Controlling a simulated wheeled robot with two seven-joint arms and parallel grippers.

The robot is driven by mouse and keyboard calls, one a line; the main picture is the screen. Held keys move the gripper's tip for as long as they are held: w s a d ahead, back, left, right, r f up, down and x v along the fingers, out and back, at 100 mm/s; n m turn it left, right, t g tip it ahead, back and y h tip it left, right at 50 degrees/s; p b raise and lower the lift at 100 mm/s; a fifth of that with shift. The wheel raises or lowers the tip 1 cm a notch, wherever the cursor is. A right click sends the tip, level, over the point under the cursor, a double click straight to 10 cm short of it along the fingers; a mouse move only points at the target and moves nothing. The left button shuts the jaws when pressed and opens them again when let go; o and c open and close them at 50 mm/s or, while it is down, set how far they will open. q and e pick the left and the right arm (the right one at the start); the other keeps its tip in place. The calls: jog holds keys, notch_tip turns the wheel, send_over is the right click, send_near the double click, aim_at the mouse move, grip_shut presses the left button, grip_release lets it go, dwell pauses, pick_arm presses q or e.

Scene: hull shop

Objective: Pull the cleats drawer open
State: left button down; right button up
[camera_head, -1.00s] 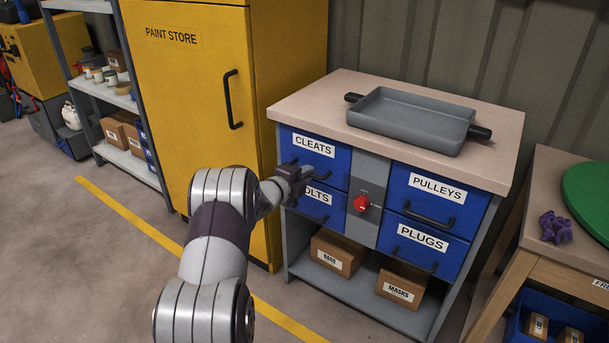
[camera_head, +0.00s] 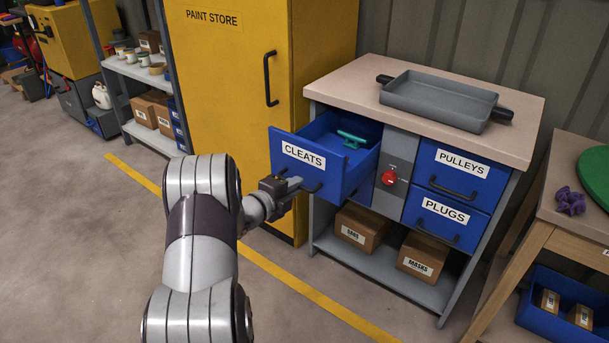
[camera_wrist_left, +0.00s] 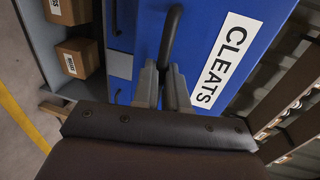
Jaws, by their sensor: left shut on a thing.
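The blue cleats drawer (camera_head: 330,172) stands well out from the bench at its upper left, with its white CLEATS label facing me. A teal cleat (camera_head: 351,139) lies inside toward the back. My left gripper (camera_head: 295,185) is shut on the drawer's dark handle, in front of the drawer face. In the left wrist view the two fingers (camera_wrist_left: 161,84) close around the handle (camera_wrist_left: 170,35), beside the CLEATS label (camera_wrist_left: 226,59). The bolts drawer below is mostly hidden behind the open drawer. My right gripper is not in view.
The bench top (camera_head: 345,84) carries a grey tray (camera_head: 440,97). The pulleys drawer (camera_head: 455,172) and plugs drawer (camera_head: 447,215) are shut, beside a red knob (camera_head: 389,177). A yellow paint store cabinet (camera_head: 225,80) stands close on the left. The floor in front is clear.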

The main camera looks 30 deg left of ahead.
pick_arm(q)
jog(key=shift+f+v, duration=0.2)
jog(key=shift+v, duration=0.7)
jog(key=shift+f+v, duration=0.15)
jog(key=shift+v, duration=0.7)
jog(key=shift+s, duration=0.1)
jog(key=c, duration=1.2)
grip_release()
jog(key=p+v, duration=0.4)
jog(key=v, duration=0.8)
jog(key=shift+s+a, duration=0.1)
jog(key=shift+s, duration=0.25)
